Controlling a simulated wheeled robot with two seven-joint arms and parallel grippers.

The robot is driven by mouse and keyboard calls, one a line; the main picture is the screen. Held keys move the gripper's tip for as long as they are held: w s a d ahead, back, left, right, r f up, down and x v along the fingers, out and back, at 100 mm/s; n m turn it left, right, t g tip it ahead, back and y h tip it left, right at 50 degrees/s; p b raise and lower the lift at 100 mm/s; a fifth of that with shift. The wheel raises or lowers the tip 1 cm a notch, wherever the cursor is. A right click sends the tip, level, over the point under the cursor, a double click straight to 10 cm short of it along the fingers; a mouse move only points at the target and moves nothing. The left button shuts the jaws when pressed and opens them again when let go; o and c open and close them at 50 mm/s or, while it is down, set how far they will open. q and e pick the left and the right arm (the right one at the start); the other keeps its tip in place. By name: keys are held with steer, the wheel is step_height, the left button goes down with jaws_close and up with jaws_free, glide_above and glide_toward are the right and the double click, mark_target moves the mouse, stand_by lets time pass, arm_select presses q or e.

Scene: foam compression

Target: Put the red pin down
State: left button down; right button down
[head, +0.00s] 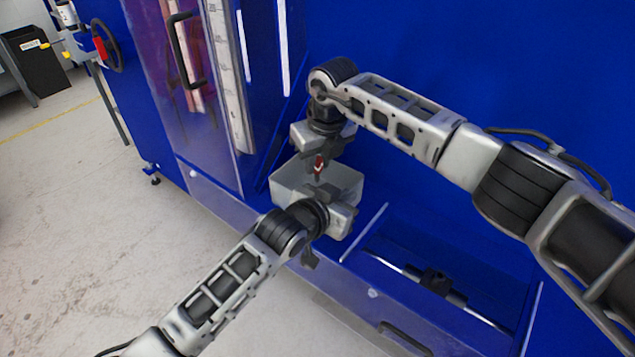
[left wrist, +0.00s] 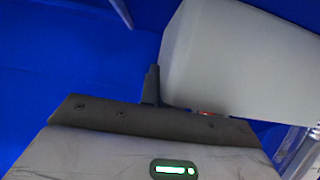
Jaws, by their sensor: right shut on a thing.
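The red pin (head: 319,163) is upright in the head view, in the jaws of my right gripper (head: 321,153), over a pale grey open bin (head: 286,187). My right gripper is shut on the pin. Whether the pin's lower end touches the bin floor cannot be told. My left gripper (head: 329,197) is at the near side of the bin and hides part of it. In the left wrist view one dark finger (left wrist: 151,86) stands beside the bin's pale wall (left wrist: 235,60). The other finger is not clear, so its opening cannot be told.
The bin stands on a blue machine ledge, beside a tall cabinet (head: 180,70) with a clear door and black handle. Right of the bin is a recessed blue bay with a rail (head: 470,308). A blue wall rises behind. Open floor lies at left.

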mark_target(318, 180)
steer(key=shift+f, duration=2.55)
steer(key=c, duration=1.3)
jaws_free()
steer(key=shift+f, duration=0.15)
steer(key=shift+o, duration=0.2)
steer(key=v, duration=1.2)
steer(key=shift+r, duration=0.2)
steer(key=shift+w, duration=0.1)
arm_select(q)
steer(key=c, duration=1.6)
jaws_free()
steer(key=shift+o, duration=0.2)
steer(key=shift+s, duration=0.1)
